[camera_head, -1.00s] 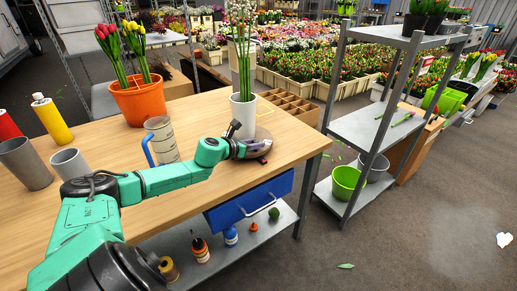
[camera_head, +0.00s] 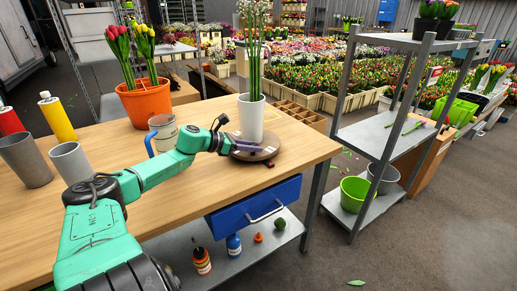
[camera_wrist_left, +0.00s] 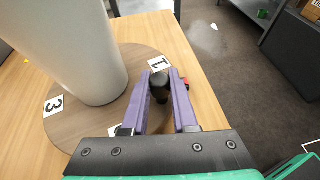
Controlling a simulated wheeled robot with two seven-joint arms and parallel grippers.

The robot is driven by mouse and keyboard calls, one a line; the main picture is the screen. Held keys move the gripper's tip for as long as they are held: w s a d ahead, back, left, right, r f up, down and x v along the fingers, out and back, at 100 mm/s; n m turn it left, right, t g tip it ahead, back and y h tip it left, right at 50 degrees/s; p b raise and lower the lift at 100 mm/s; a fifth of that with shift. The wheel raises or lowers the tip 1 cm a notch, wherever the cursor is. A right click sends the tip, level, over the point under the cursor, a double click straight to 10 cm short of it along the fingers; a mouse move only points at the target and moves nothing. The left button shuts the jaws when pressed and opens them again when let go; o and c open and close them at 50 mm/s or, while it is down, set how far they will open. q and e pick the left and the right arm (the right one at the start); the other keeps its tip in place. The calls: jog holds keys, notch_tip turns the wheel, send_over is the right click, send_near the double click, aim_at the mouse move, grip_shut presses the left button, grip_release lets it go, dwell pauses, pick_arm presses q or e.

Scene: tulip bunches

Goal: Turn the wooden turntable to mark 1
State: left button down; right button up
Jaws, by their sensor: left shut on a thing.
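The round wooden turntable (camera_head: 240,157) lies near the right end of the table, with a white vase (camera_head: 250,119) of tall white flowers on it. In the left wrist view the turntable (camera_wrist_left: 70,128) carries a mark 1 card (camera_wrist_left: 159,63) just beyond my fingertips and a mark 3 card (camera_wrist_left: 54,105) at left; another card is mostly hidden by my gripper. My left gripper (camera_head: 240,146) is at the turntable's near left side, its purple fingers (camera_wrist_left: 159,88) shut on a dark upright knob (camera_wrist_left: 159,92). A small red piece (camera_wrist_left: 184,82) shows beside the right finger. My right gripper is out of view.
An orange pot of tulips (camera_head: 146,101) and a grey mug (camera_head: 163,131) stand left of the turntable. A divided wooden box (camera_head: 301,114) is behind it. The blue drawer (camera_head: 254,205) sits below the table edge. A metal shelf (camera_head: 384,137) stands to the right.

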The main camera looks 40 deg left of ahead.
pick_arm(q)
jog(key=shift+a, duration=0.1)
dwell(0.4)
jog(key=c, duration=0.7)
grip_release()
notch_tip(320, 180, up, 9)
jog(key=p, duration=0.2)
jog(key=shift+r+p, duration=0.1)
jog(key=shift+p, duration=0.2)
notch_tip(320, 180, up, 11)
jog(key=shift+f, duration=0.1)
